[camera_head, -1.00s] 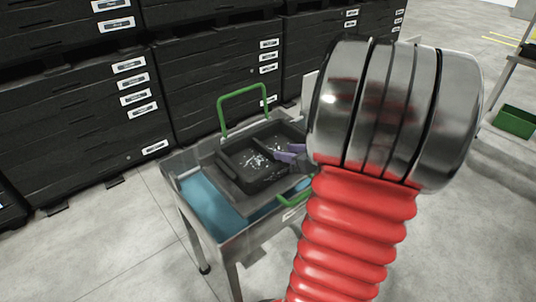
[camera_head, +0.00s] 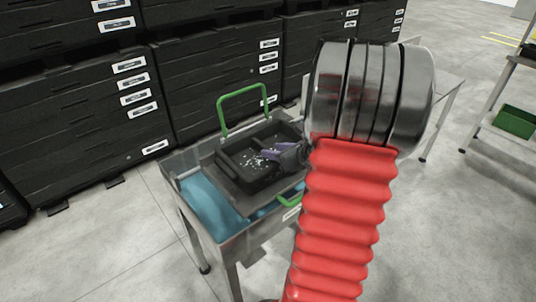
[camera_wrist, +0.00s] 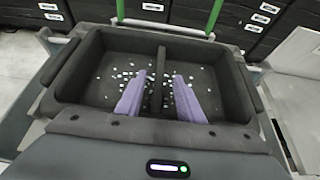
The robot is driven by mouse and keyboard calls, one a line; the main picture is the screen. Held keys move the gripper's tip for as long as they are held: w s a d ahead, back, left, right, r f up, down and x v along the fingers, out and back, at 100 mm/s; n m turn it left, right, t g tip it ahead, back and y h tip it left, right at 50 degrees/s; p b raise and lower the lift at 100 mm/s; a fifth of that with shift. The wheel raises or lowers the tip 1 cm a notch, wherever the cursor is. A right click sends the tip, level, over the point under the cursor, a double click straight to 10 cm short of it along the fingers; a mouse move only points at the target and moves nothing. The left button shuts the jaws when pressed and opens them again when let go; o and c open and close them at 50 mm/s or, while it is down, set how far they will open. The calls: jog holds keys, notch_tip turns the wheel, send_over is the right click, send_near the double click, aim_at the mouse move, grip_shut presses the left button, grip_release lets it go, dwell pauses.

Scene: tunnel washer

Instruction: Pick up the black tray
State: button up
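The black tray (camera_head: 238,172) sits on a metal cart with blue inside, in the head view. It has a divider, and small white pieces lie scattered on its floor. In the wrist view the tray (camera_wrist: 92,72) fills the middle, with the divider (camera_wrist: 160,68) running away from me. My gripper (camera_wrist: 160,80) shows two purple fingers, apart, one on each side of the divider. A gap shows between the fingers and the divider. In the head view my gripper (camera_head: 268,154) is over the right part of the tray, partly hidden by my arm.
The cart (camera_head: 240,240) has a metal rim and legs. A green handle (camera_head: 242,90) rises behind the tray. Black drawer cabinets (camera_head: 90,120) stand behind. A green bin (camera_head: 515,121) is on a rack at the right. The floor at lower left is clear.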

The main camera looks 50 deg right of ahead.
jog(key=shift+x, duration=1.9)
jog(key=shift+c, duration=0.3)
grip_shut()
